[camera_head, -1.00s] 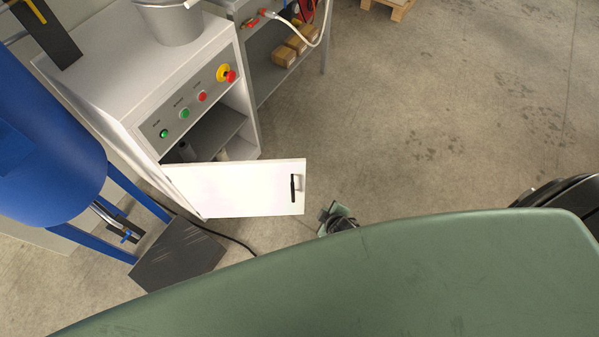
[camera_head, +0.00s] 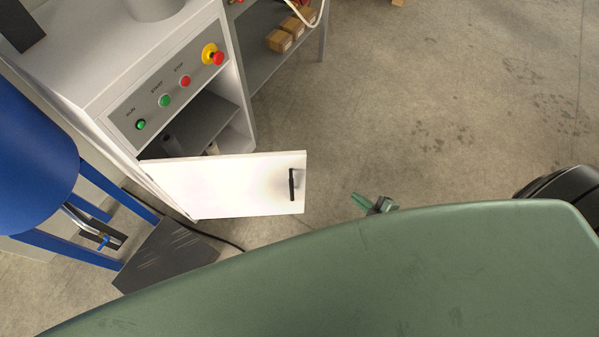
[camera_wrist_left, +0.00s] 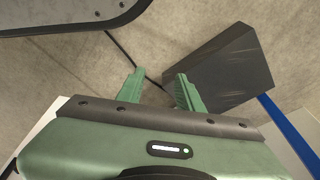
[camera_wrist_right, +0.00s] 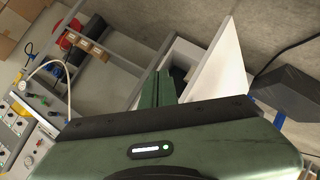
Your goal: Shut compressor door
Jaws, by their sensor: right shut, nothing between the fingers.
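The compressor door (camera_head: 235,183) is a white panel with a black handle (camera_head: 291,184), standing open at the front of the white cabinet (camera_head: 95,55). The door also shows in the right wrist view (camera_wrist_right: 221,68), beyond the fingertips. My right gripper (camera_head: 357,198) is shut and empty, to the right of the door's handle edge and apart from it in the head view. It also shows shut in the right wrist view (camera_wrist_right: 158,75). My left gripper (camera_wrist_left: 157,82) is open and empty in the left wrist view, above the floor near a dark block. It is out of the head view.
The cabinet front has green and red buttons and a red emergency stop (camera_head: 217,58). A blue tank (camera_head: 32,165) and a dark slanted block (camera_head: 165,257) stand left of the door. A grey shelf (camera_head: 277,62) with small boxes stands behind. Floor to the right is clear.

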